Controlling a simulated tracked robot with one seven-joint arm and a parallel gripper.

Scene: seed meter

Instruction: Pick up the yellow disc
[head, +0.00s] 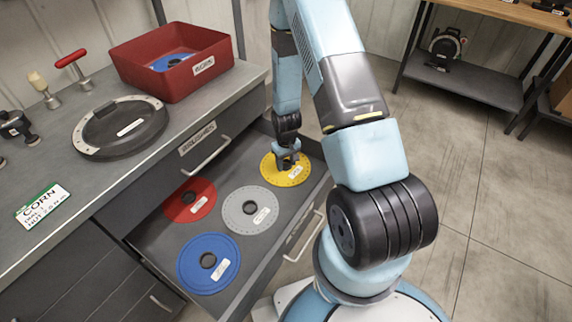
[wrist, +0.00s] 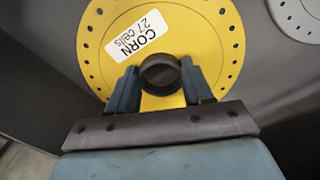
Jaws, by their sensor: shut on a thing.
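The yellow disc (head: 272,172) is at the far right end of the open drawer in the head view, with a white label and a ring of small holes. In the wrist view the yellow disc (wrist: 215,45) fills the upper middle, and its label reads CORN 27 cells. My gripper (head: 288,160) points down at the disc's centre. In the wrist view my gripper (wrist: 160,80) is shut on the disc's dark central hub, one finger on each side. I cannot tell whether the disc is touching the drawer floor.
The open drawer (head: 160,236) also holds a red disc (head: 202,193), a grey disc (head: 237,219) and a blue disc (head: 190,270). On the bench stand a red bin (head: 130,62) with a blue disc inside, a round dark housing (head: 105,135) and a CORN card (head: 42,207).

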